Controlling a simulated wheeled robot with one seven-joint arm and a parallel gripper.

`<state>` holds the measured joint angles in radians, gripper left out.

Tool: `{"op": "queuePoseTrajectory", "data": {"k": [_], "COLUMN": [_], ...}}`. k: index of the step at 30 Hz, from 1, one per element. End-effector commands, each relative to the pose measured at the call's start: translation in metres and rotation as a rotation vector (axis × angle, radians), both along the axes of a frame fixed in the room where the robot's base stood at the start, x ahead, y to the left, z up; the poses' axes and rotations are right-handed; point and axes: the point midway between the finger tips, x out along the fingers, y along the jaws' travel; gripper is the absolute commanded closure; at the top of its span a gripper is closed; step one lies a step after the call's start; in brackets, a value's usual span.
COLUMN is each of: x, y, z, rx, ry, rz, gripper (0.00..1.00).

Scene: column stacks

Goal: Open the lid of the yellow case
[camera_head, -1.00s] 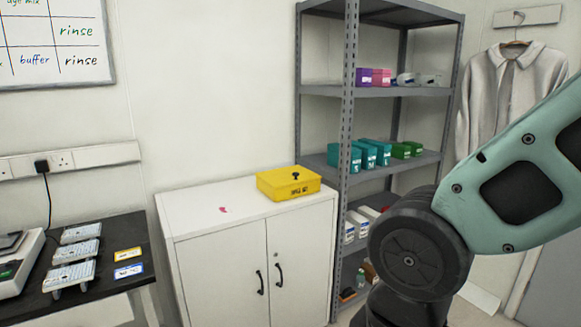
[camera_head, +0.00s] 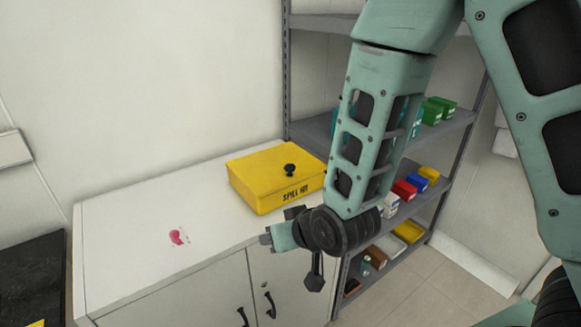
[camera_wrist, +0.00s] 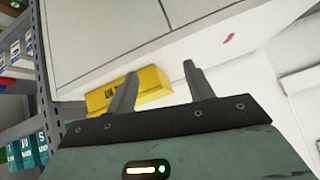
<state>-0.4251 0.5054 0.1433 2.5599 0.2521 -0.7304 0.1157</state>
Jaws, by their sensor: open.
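The yellow case (camera_head: 270,180) sits on the white cabinet top, near its right end beside the shelf rack. Its lid is shut and has a black knob (camera_head: 290,169) on top; black lettering marks its front. My gripper (camera_head: 268,237) is in front of the case, near the cabinet's front edge, apart from the case. In the wrist view my gripper (camera_wrist: 157,82) shows two grey fingers spread apart with nothing between them. The yellow case (camera_wrist: 152,84) appears there partly behind the left finger, and its knob is not visible.
The white cabinet (camera_head: 130,255) has a pink spill (camera_head: 178,237) left of the case; the top around it is otherwise clear. A grey shelf rack (camera_head: 318,130) with boxes stands right of the cabinet. A black bench (camera_head: 35,275) is at the left.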

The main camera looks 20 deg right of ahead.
Motion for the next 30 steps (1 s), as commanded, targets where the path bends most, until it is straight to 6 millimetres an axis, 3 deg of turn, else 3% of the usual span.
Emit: {"op": "queuePoseTrajectory", "data": {"k": [6, 13, 21, 30], "x": [0.041, 0.049, 0.042, 0.052], "y": [-0.047, -0.087, -0.101, -0.102], "z": [-0.014, -0.005, 0.007, -0.001], "rx": [0.007, -0.024, -0.039, -0.034], "ry": [-0.307, -0.625, -0.795, -0.790], "rz": [-0.157, -0.203, -0.188, -0.206], "gripper": [0.48, 0.48, 0.48, 0.48]}}
